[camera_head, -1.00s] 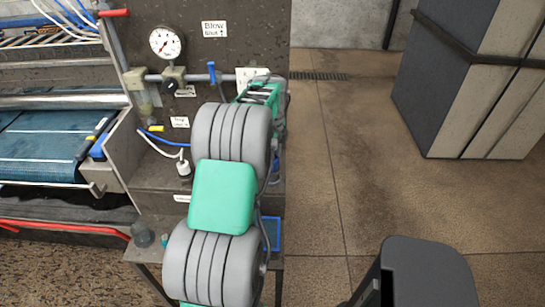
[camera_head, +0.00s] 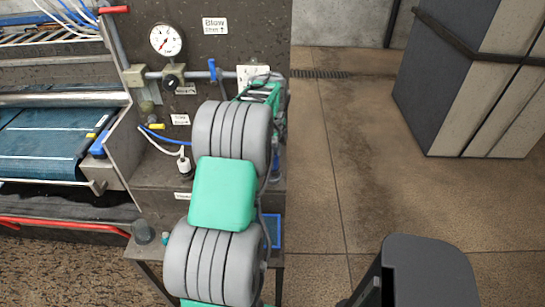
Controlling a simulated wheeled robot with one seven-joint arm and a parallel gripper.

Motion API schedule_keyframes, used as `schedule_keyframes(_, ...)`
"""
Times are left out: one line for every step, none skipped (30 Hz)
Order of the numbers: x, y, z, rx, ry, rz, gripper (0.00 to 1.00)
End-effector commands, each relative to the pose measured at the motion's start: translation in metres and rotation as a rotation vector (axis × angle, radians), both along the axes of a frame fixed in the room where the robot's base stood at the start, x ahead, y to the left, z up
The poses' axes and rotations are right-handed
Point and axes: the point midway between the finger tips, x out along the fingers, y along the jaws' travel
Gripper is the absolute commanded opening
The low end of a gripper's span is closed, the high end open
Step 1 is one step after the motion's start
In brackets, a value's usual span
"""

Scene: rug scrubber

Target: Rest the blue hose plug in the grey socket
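My arm reaches up the middle of the view, in front of the machine. My gripper (camera_head: 266,92) is at its far end, partly hidden behind the grey arm segments; its fingers cannot be made out. A blue hose (camera_head: 166,137) runs on the panel left of the arm, beside a small yellow piece. A pale hose near it leads to a small grey-white fitting (camera_head: 184,164) on the ledge; I cannot tell whether this is the plug or the socket. A blue upright piece (camera_head: 212,69) sits on the grey pipe left of my gripper. No grey socket is clearly identifiable.
A pressure gauge (camera_head: 166,40) and a grey pipe (camera_head: 192,75) are mounted on the dark panel. A blue belt (camera_head: 45,145) lies at left, with a red rail below. A dark cup (camera_head: 143,232) stands on the lower shelf. Floor at right is open before a large strapped block (camera_head: 470,80).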

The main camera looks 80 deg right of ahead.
Motion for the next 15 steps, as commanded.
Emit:
schedule_keyframes(0.0,0.0,0.0,-0.001,0.0,0.0,0.0)
schedule_keyframes(0.0,0.0,-0.001,-0.001,0.0,0.0,0.0)
schedule_keyframes(0.0,0.0,-0.002,-0.001,0.0,0.0,0.0)
schedule_keyframes(0.0,0.0,-0.003,-0.001,0.0,0.0,0.0)
schedule_keyframes(0.0,0.0,-0.004,0.0,0.0,0.0,0.0)
schedule_keyframes(0.0,0.0,-0.005,0.0,0.0,0.0,0.0)
schedule_keyframes(0.0,0.0,-0.007,0.0,0.0,0.0,0.0)
schedule_keyframes(0.0,0.0,-0.008,0.0,0.0,0.0,0.0)
schedule_keyframes(0.0,0.0,-0.009,-0.001,0.0,0.0,0.0)
schedule_keyframes(0.0,0.0,-0.01,-0.001,0.0,0.0,0.0)
schedule_keyframes(0.0,0.0,-0.011,-0.001,0.0,0.0,0.0)
schedule_keyframes(0.0,0.0,-0.012,-0.001,0.0,0.0,0.0)
schedule_keyframes(0.0,0.0,-0.013,-0.001,0.0,0.0,0.0)
schedule_keyframes(0.0,0.0,-0.015,-0.001,0.0,0.0,0.0)
schedule_keyframes(0.0,0.0,-0.016,-0.001,0.0,0.0,0.0)
